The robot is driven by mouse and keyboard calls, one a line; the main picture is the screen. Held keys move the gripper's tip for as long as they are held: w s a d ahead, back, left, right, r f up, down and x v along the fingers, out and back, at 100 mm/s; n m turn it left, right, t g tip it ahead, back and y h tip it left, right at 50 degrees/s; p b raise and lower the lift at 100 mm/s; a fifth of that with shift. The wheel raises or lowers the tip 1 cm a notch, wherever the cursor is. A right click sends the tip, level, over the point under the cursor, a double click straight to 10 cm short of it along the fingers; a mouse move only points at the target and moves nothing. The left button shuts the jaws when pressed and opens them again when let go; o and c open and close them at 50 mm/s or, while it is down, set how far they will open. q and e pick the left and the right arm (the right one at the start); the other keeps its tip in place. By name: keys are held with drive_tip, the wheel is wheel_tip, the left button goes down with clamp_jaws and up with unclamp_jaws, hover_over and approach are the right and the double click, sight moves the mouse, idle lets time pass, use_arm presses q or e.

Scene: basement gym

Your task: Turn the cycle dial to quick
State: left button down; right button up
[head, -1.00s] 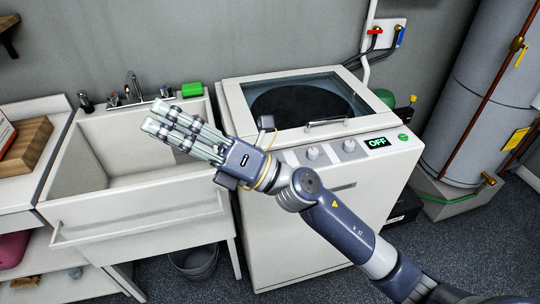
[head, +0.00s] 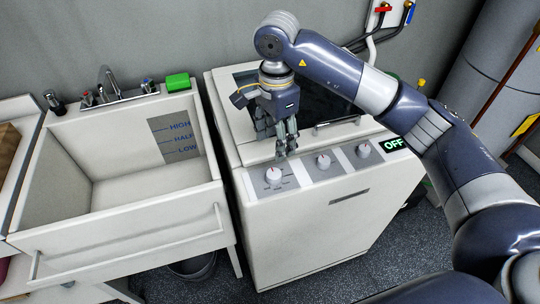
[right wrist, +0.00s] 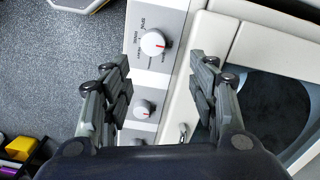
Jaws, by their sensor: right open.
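The white washing machine (head: 310,235) has a front control strip with three round white dials. The middle dial (head: 323,160) and right dial (head: 363,150) stand along the strip. The display (head: 393,144) reads OFF. My right gripper (head: 287,152) points down just behind the left dial, open and empty; its fingers in the right wrist view (right wrist: 160,78) are apart, not touching a dial. My left gripper is not in view.
The washer's glass lid (head: 340,108) is closed behind the strip, with a handle (head: 336,124) at its front. A sink (head: 120,185) with HIGH, HALF and LOW marks and a green block (head: 177,82) is at left. Pipes and a grey tank (head: 490,70) are at right.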

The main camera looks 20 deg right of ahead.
sight(275, 172)
drive_tip(key=s+f, duration=0.1)
drive_tip(key=f+p, duration=0.1)
drive_tip(key=f, duration=0.1)
drive_tip(key=shift+s, duration=0.4)
wheel_tip(275, 172, down, 3)
drive_tip(key=shift+w+f+p, duration=0.15)
drive_tip(key=shift+f+p, duration=0.05)
drive_tip(key=shift+p, duration=0.35)
wheel_tip(275, 172, down, 4)
drive_tip(key=shift+w+r+p, duration=0.1)
drive_tip(key=shift+r+p, duration=0.1)
drive_tip(key=shift+p, duration=0.15)
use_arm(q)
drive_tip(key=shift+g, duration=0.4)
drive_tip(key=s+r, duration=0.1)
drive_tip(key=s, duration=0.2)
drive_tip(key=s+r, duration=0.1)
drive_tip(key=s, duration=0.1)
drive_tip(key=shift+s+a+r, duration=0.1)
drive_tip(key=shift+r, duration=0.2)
use_arm(e)
drive_tip(key=c, duration=1.1)
